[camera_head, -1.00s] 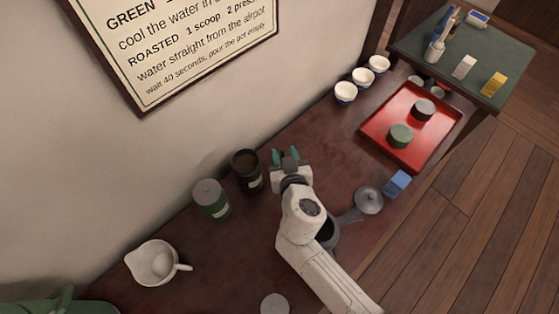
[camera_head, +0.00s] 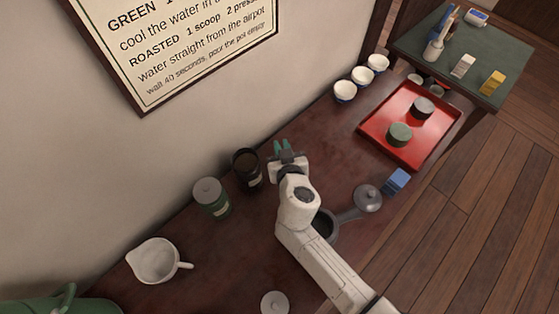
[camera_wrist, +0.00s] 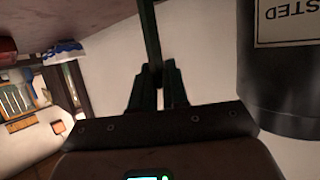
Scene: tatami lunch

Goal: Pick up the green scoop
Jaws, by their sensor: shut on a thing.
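My gripper (camera_head: 282,147) is over the dark table, just right of an open dark canister (camera_head: 246,168). In the wrist view, its dark green fingers (camera_wrist: 156,78) are close together on a thin green bar, the green scoop (camera_wrist: 150,35), which runs up past the fingertips. The rest of the scoop is out of that view, and I cannot make it out apart from the fingers in the head view. The canister shows at the right of the wrist view (camera_wrist: 285,85) with a label, apart from the fingers.
A lidded green canister (camera_head: 211,198) stands left of the open one. A white pitcher (camera_head: 154,262) is lower left. White bowls (camera_head: 345,91) and a red tray (camera_head: 374,127) are farther back.

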